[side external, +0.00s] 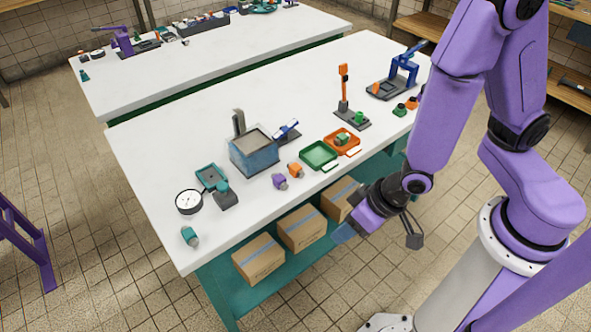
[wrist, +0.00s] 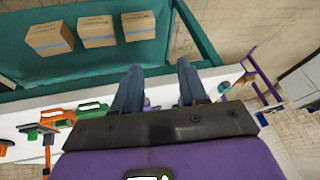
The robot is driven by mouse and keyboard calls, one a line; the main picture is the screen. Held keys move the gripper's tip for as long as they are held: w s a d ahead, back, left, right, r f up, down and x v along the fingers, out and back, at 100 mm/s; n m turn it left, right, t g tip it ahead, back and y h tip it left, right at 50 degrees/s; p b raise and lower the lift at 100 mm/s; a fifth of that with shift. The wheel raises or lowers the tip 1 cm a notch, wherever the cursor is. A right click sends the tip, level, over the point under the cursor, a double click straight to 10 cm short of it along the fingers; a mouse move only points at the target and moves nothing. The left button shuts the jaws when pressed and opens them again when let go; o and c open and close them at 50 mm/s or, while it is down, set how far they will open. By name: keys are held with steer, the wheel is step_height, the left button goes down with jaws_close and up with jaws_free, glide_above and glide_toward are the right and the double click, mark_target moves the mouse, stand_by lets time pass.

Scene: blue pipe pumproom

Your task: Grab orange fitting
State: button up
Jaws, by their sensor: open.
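The orange fitting (side external: 295,170) lies on the white table near its front edge, just right of a purple fitting (side external: 280,182). My gripper (side external: 343,234) is open and empty. In the side view it hangs off the table's front side, well apart from the orange fitting. In the wrist view the two fingers (wrist: 158,70) are spread, with the teal table frame and a strip of tabletop beyond them. I cannot make out the orange fitting there; my gripper body covers much of the tabletop.
A green tray (side external: 318,156) and an orange tray (side external: 342,141) stand right of the fitting, a blue-grey bin (side external: 254,152) behind it. A teal fitting (side external: 190,236) and round gauge (side external: 189,202) are left. The table's back middle is clear.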

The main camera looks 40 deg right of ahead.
steer(key=w+d+f+m+t+h, duration=0.2)
steer(key=w+d+f+t, duration=0.1)
steer(key=w+d+t, duration=0.15)
steer(key=t, duration=0.5)
glide_toward(297, 168)
steer(key=shift+x, duration=5.4)
jaws_close()
